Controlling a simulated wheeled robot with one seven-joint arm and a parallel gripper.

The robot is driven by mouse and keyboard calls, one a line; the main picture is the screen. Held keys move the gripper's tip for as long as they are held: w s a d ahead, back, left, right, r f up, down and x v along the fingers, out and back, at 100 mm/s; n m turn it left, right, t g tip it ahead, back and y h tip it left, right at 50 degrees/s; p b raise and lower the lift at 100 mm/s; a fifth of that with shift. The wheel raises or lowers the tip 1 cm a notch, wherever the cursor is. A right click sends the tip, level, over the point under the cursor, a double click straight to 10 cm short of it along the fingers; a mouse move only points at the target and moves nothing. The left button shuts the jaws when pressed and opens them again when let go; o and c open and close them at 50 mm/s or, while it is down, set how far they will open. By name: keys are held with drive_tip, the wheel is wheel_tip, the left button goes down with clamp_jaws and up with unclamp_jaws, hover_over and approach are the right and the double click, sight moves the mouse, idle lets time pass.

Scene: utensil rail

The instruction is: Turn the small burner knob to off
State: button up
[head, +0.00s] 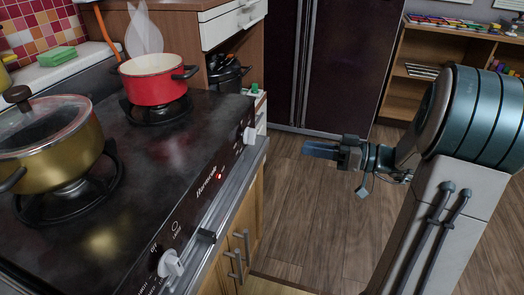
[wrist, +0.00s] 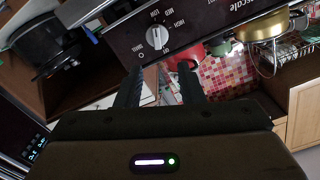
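The stove front panel carries two white knobs. The far knob (head: 249,136) sits at the red pot's end, and the near knob (head: 170,263) at the gold pot's end. In the wrist view one white knob (wrist: 154,37) with a ring of printed labels lies just beyond my fingertips; its pointer setting is too small to read surely. My gripper (head: 308,150) hangs in front of the panel, to the right of the far knob and apart from it. In the wrist view my gripper (wrist: 160,70) has its two fingers spread with nothing between them.
A red pot (head: 152,85) with pale steam above stands on the far burner. A lidded gold pot (head: 45,140) stands on the near one. A red light (head: 220,176) glows on the panel. Cabinet handles (head: 240,255) stick out below. The wooden floor (head: 310,220) is clear.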

sight(250, 136)
drive_tip(key=b+x, duration=0.1)
drive_tip(key=x, duration=1.2)
drive_tip(key=shift+w, duration=0.4)
drive_tip(key=shift+a, duration=0.15)
